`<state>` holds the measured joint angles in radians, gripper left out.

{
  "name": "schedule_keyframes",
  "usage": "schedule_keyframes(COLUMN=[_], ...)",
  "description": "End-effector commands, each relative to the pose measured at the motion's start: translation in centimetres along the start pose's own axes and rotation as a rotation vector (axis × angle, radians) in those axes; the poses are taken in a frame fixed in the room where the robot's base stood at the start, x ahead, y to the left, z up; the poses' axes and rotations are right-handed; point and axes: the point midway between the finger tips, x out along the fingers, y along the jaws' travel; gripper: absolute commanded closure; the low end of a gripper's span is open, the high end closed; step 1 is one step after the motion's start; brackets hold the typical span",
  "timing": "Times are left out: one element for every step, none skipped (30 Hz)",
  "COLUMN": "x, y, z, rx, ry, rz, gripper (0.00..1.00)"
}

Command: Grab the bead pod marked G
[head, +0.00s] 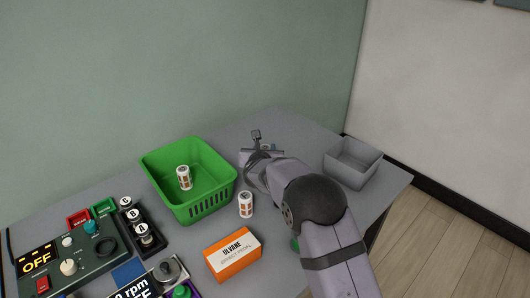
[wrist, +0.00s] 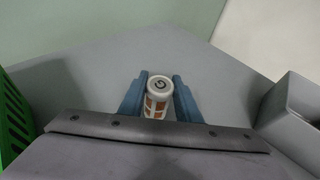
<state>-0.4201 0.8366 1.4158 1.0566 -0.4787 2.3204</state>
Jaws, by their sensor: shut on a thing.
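A white bead pod (wrist: 158,90) with orange-brown panels stands upright between the two blue fingers of my gripper (wrist: 159,95) in the wrist view. The dark mark on its lid looks like a G, seen turned. My gripper is shut on this pod. In the head view my gripper (head: 260,156) is at the back of the table, right of the green basket, and mostly hides the pod. A similar pod (head: 184,178) stands inside the green basket (head: 208,206). Another pod (head: 246,205) stands on the table in front of the basket. Their letters are too small to read.
A grey bin (head: 351,163) stands at the right, near the table edge; it also shows in the wrist view (wrist: 292,112). An orange-and-white box (head: 233,255), a control panel (head: 75,252) and a black rack of lettered pieces (head: 140,226) fill the front left.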

Motion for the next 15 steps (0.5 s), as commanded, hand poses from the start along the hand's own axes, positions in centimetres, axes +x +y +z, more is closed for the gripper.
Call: schedule_keyframes(x=[-0.3, -0.5, -0.7, -0.9, -1.1, -1.4, -1.6, -1.8, -2.1, -2.2, -2.4, -2.6, -2.8, -3.0, -3.1], y=[0.0, 0.0, 0.1, 0.1, 0.1, 0.0, 0.0, 0.0, 0.0, 0.0, 0.0, 0.1, 0.1, 0.1, 0.1], z=[0.9, 1.3, 1.8, 2.3, 2.8, 3.4, 3.9, 4.4, 5.1, 5.5, 5.9, 6.5, 6.8, 7.2, 7.6], rx=[0.001, 0.002, 0.002, 0.003, 0.002, 0.002, 0.002, 0.003, 0.002, 0.001, 0.003, 0.002, 0.002, 0.001, 0.001], ry=[-0.005, -0.005, -0.005, -0.005, -0.005, -0.004, -0.005, -0.005, -0.005, -0.004, -0.004, -0.004, -0.004, -0.004, -0.003], rz=[0.001, 0.001, 0.002, 0.002, 0.002, 0.001, 0.001, 0.002, 0.001, 0.001, 0.001, 0.002, 0.003, 0.002, 0.002], gripper=[0.92, 0.92, 0.92, 0.92, 0.92, 0.92, 0.92, 0.92, 0.92, 0.92, 0.92, 0.92, 0.92, 0.92, 0.92])
